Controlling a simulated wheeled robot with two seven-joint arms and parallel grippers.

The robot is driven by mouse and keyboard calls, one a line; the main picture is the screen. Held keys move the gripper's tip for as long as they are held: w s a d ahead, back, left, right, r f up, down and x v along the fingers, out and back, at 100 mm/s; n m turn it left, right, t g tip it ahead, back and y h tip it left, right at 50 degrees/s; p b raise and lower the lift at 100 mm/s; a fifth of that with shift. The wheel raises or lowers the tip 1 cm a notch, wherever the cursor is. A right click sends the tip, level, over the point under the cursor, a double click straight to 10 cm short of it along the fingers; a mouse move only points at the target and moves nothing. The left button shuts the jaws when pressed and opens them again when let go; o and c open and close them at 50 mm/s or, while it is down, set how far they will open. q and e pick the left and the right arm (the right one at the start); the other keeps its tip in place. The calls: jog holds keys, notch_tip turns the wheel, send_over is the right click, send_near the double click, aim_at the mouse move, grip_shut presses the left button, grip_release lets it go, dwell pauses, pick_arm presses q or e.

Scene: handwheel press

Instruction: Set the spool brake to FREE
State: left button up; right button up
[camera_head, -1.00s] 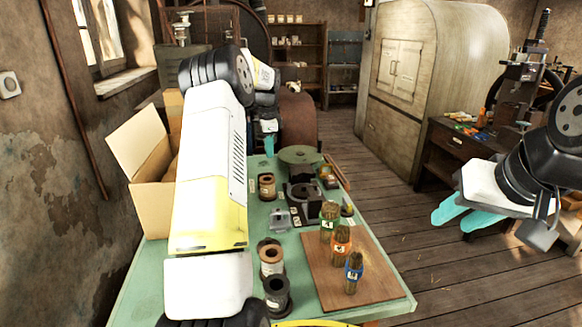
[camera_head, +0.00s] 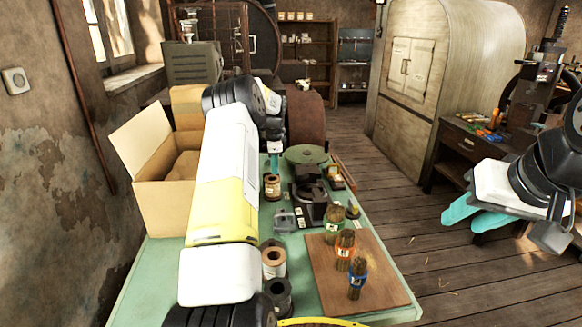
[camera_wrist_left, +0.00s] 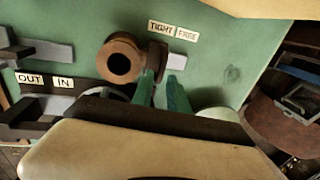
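The spool brake shows in the left wrist view as a dark block (camera_wrist_left: 155,55) with a pale grey tab (camera_wrist_left: 177,62) jutting right, beside a brown spool (camera_wrist_left: 120,64). The TIGHT label (camera_wrist_left: 160,27) and the FREE label (camera_wrist_left: 187,33) lie just above it. My left gripper (camera_wrist_left: 160,77) is open, its teal fingertips apart at the block and tab; contact cannot be told. In the head view my left gripper (camera_head: 275,146) points down behind the spool (camera_head: 271,186), and the brake is hidden. My right gripper (camera_head: 463,218) is open and empty, right of the bench.
An open cardboard box (camera_head: 160,205) stands left of my left arm. A dark device (camera_head: 308,200) and a green round plate (camera_head: 306,154) are close on the right. OUT and IN labels (camera_wrist_left: 46,81) lie nearby.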

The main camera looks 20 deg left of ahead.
pick_arm(q)
jog(key=shift+w+f, duration=0.15)
jog(key=shift+f, duration=0.55)
grip_shut()
dwell(1.0)
